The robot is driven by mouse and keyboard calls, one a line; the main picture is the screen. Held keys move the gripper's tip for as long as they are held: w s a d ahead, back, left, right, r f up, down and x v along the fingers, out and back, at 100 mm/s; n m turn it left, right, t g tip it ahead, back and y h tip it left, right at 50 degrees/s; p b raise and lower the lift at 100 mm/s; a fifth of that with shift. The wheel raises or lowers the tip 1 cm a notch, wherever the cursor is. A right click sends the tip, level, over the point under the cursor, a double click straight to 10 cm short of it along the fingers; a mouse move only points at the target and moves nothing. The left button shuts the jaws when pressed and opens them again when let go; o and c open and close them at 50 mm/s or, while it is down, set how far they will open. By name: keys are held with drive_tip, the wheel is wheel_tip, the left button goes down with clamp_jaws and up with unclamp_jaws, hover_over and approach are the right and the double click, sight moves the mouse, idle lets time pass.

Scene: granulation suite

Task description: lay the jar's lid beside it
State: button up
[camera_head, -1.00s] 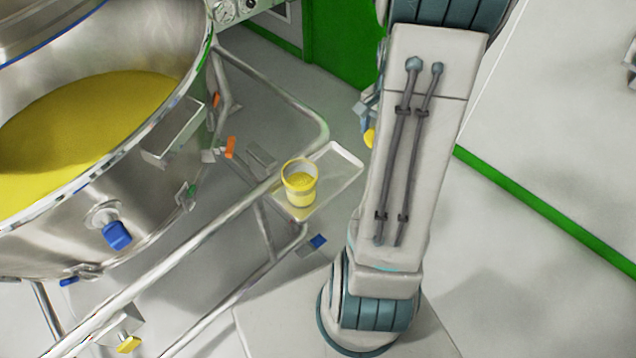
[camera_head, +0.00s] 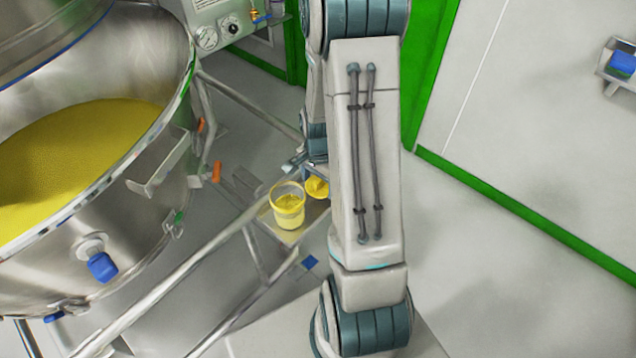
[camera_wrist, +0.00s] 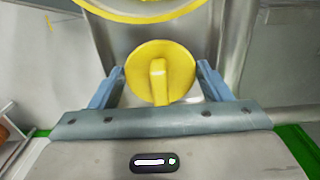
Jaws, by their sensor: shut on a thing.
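The open jar (camera_head: 288,205), clear with yellow contents and a yellow rim, stands upright on a small metal tray (camera_head: 313,214). The yellow lid (camera_head: 317,187) is off the jar, just to its right in the head view. In the wrist view the round lid (camera_wrist: 178,82) with its raised bar handle sits between the two blue fingers of my gripper (camera_wrist: 160,70), which is shut on it. The jar's yellow rim (camera_wrist: 140,15) shows at the top edge there. My arm hides part of the gripper in the head view. I cannot tell whether the lid touches the tray.
A large steel vessel (camera_head: 150,215) with yellow powder fills the left. Steel rails (camera_head: 180,278) run beside the tray. A little bare tray shows near the jar. A green-framed wall stands behind, and open floor (camera_head: 500,290) lies to the right.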

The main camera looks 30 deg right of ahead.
drive_tip(key=shift+f, duration=0.4)
drive_tip(key=shift+f, duration=0.1)
drive_tip(key=shift+f, duration=0.15)
drive_tip(key=o, duration=0.7)
